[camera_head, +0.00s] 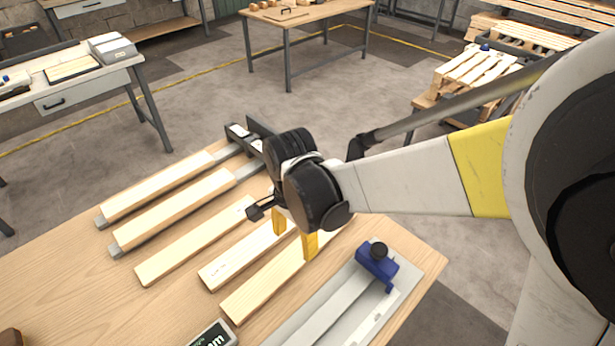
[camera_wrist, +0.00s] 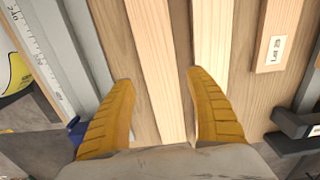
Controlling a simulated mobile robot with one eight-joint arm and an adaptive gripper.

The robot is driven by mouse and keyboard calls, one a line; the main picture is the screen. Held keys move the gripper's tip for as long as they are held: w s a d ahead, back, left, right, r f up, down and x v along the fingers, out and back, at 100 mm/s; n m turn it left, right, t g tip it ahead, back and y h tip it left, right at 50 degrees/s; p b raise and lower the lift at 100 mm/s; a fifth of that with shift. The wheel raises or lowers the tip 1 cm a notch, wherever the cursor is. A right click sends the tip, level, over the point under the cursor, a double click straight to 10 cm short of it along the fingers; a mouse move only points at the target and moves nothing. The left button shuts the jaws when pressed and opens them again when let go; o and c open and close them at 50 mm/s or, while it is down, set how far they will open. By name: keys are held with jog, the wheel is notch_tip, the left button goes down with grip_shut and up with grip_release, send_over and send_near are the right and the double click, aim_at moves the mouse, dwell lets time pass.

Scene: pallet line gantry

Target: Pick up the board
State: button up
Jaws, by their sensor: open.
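Several pale wooden boards lie side by side on a wooden table. In the head view, the nearest loose board (camera_head: 262,290) lies beside a second loose board (camera_head: 235,262) and a third (camera_head: 185,245). My gripper (camera_head: 295,238) is open above the far part of the nearest two. In the wrist view, my gripper (camera_wrist: 160,88) has yellow fingers spread to either side of the nearest board (camera_wrist: 158,65). The right fingertip overlaps the edge of the second board (camera_wrist: 210,40) in the picture. I cannot tell how high the fingertips are.
Two boards (camera_head: 160,190) sit on grey rails at the left. A blue clamp (camera_head: 376,262) with a black knob sits on a metal plate (camera_head: 400,300) at the right. A dark display (camera_head: 215,336) is at the front edge. Dark brackets (camera_head: 250,140) stand at the far edge.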

aim_at(296, 254)
notch_tip(296, 254, down, 6)
jog(key=b, duration=0.3)
jog(key=shift+f, duration=0.15)
jog(key=shift+c, duration=0.2)
jog(key=c, duration=1.1)
